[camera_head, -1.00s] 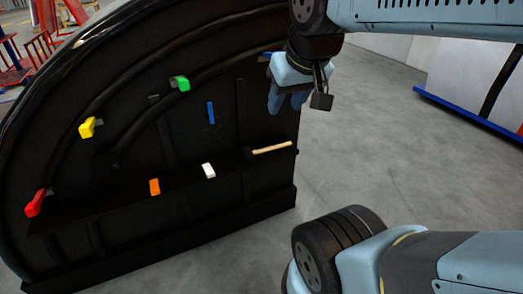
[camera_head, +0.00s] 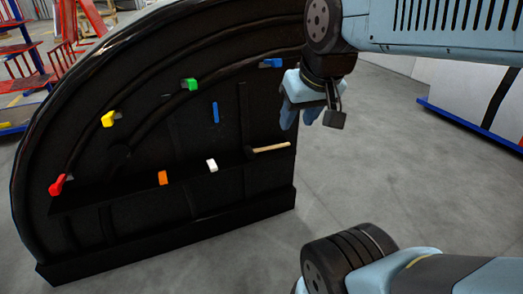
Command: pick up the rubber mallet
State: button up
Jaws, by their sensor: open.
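The rubber mallet (camera_head: 271,148) lies on the shelf of the black nosecone, near the shelf's right end. Its pale wooden handle points right, and its dark head at the left end blends into the black shelf. My gripper (camera_head: 299,118) is light blue, with its fingers pointing down. It is open and empty, above and to the right of the mallet in the picture, and apart from it.
The black nosecone (camera_head: 130,250) carries red (camera_head: 57,185), yellow (camera_head: 108,119), green (camera_head: 189,85) and blue (camera_head: 271,63) blocks along its curved rail. Orange (camera_head: 163,178) and white (camera_head: 212,166) blocks are at the shelf. A blue strip (camera_head: 215,112) stands upright above. Grey floor (camera_head: 360,170) is clear on the right.

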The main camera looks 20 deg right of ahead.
aim_at(250, 153)
jog(key=u, duration=0.15)
jog(key=i, duration=0.9)
jog(key=z, duration=0.05)
